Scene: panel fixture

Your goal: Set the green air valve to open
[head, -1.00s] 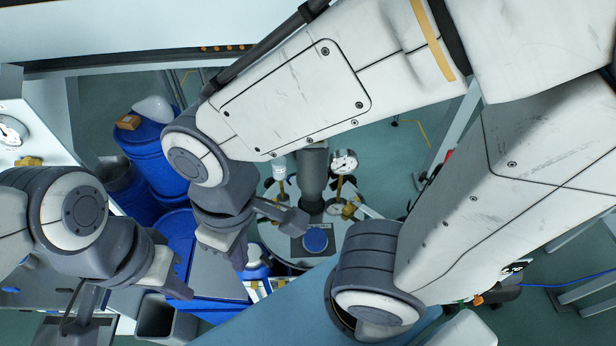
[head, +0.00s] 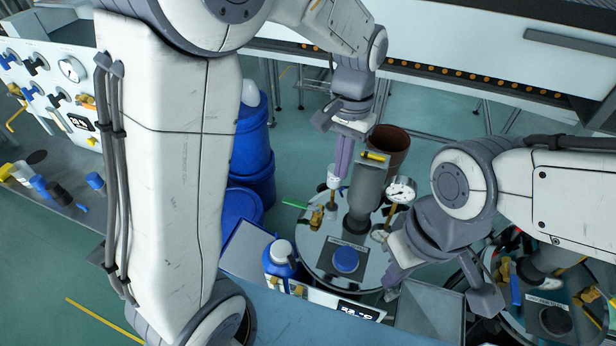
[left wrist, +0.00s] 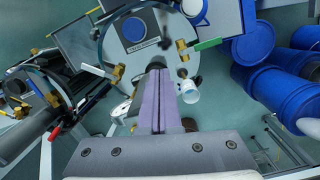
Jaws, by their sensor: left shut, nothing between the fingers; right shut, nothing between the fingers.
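The green air valve shows its green lever (head: 295,204) sticking out to the left from a brass valve body (head: 317,216) at the left edge of the round steel vessel lid (head: 318,258). The lever also shows in the left wrist view (left wrist: 208,44), right of the lid. My left gripper (head: 341,176), with purple fingers, is shut and empty, pointing down behind the lid, apart from the lever. Its fingertips (left wrist: 157,68) are left of and below the lever in the left wrist view. My right gripper (head: 391,284) is shut and empty by the lid's right edge.
A gauge (head: 401,190), a grey column (head: 367,190) and a white-capped cup (head: 333,178) rise from the lid. Blue drums (head: 250,150) stand left; a brown bin (head: 387,150) stands behind. A second vessel (head: 552,320) is at right.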

